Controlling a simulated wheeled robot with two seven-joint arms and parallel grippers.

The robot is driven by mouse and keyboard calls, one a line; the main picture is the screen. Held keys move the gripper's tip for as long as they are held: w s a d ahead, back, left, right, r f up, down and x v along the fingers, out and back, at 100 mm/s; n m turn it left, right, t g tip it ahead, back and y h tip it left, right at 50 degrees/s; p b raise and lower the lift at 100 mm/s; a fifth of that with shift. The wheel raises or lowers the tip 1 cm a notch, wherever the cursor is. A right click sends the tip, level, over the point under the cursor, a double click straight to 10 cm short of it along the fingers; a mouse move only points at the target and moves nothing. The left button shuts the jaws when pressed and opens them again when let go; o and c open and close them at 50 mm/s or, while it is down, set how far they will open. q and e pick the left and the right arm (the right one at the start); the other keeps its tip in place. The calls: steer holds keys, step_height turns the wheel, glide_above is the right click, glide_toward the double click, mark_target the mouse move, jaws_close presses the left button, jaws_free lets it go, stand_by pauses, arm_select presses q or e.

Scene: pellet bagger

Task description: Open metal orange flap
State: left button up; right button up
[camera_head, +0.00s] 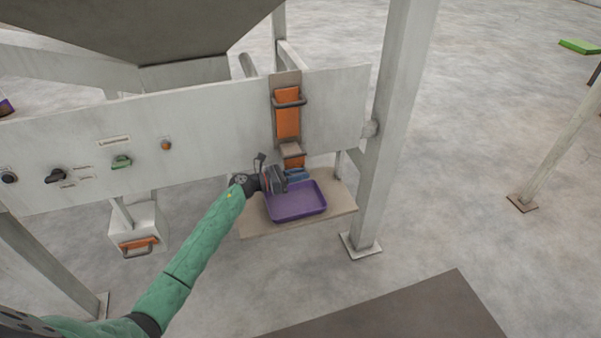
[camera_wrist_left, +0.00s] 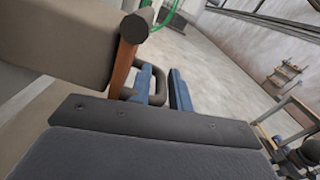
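The orange flap (camera_head: 293,161) hangs at the mouth of the beige spout, low on the grey panel. In the left wrist view the flap (camera_wrist_left: 122,69) shows nearly edge-on, under a dark hinge rod, with a dark loop handle (camera_wrist_left: 157,76). The spout (camera_wrist_left: 65,40) fills the upper left there. My left gripper (camera_head: 299,175) is just below the flap in the head view. Its blue fingers (camera_wrist_left: 165,90) are apart, with the handle's bar seemingly between them; firm contact on both sides does not show. My right gripper is not in view.
A purple tray (camera_head: 297,216) sits on a beige shelf (camera_head: 342,202) below the spout. Above is an orange slide plate (camera_head: 288,120) with a handle. A grey post (camera_head: 388,130) stands to the right. Knobs and a drawer box (camera_head: 150,222) are at the left.

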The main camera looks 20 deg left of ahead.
arm_select(q)
steer(key=shift+w+d, duration=0.1)
steer(key=shift+d, duration=0.05)
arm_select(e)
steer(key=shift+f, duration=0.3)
arm_select(q)
jaws_close()
